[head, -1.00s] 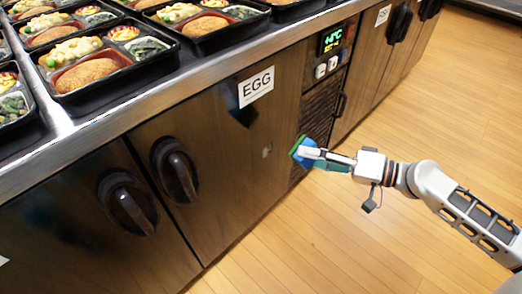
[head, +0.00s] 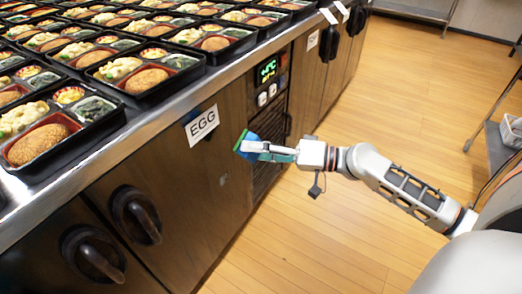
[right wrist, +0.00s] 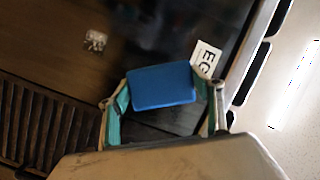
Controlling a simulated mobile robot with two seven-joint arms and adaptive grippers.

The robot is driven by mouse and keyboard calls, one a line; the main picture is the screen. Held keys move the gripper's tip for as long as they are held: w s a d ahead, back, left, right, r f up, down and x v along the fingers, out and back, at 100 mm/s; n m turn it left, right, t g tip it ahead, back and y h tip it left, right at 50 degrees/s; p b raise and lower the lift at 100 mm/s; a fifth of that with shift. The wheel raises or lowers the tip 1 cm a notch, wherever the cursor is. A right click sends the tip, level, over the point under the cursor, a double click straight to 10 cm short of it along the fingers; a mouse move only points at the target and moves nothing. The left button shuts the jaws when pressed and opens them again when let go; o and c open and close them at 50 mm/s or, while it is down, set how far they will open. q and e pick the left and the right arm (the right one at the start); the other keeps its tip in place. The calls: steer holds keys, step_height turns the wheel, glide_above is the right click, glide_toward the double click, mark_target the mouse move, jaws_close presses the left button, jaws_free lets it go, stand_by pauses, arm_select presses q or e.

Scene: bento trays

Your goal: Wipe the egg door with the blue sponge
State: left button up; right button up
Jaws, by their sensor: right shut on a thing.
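The egg door (head: 165,170) is a dark, shut cabinet door with a white EGG label (head: 202,125) near its top. A small pale spot (head: 222,181) shows on it; a pale smudge (right wrist: 95,40) also shows in the right wrist view. My right gripper (head: 262,149) is shut on the blue sponge (head: 250,137), which has a green face turned toward the door. In the right wrist view the sponge (right wrist: 162,86) sits between both fingers, with the label partly behind it. I cannot tell whether the sponge touches the door. My left gripper is out of view.
Dark round handles (head: 137,215) stick out from the doors at lower left. A control panel with a lit display (head: 267,71) is right of the egg door. Bento trays (head: 145,77) crowd the metal counter (head: 150,122) above. The wooden floor (head: 400,100) is clear.

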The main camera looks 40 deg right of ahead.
steer(key=s+a+f+b, duration=0.1)
steer(key=a+f, duration=0.1)
steer(key=f, duration=0.5)
steer(key=s+a+f+b, duration=0.1)
steer(key=s+f+b, duration=0.1)
steer(key=f, duration=0.6)
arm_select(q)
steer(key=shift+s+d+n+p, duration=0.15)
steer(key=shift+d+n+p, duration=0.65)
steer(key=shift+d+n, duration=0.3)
arm_select(e)
steer(key=w+a+g, duration=0.1)
steer(key=w+a, duration=0.1)
steer(key=w, duration=0.3)
steer(key=shift+w+a+f+m, duration=0.3)
steer(key=shift+w+a+m, duration=0.05)
steer(key=shift+m, duration=0.05)
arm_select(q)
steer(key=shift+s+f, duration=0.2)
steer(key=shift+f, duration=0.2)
arm_select(e)
steer(key=shift+w+a, duration=0.2)
steer(key=shift+w, duration=0.3)
steer(key=shift+w+a, duration=0.15)
steer(key=shift+w, duration=0.3)
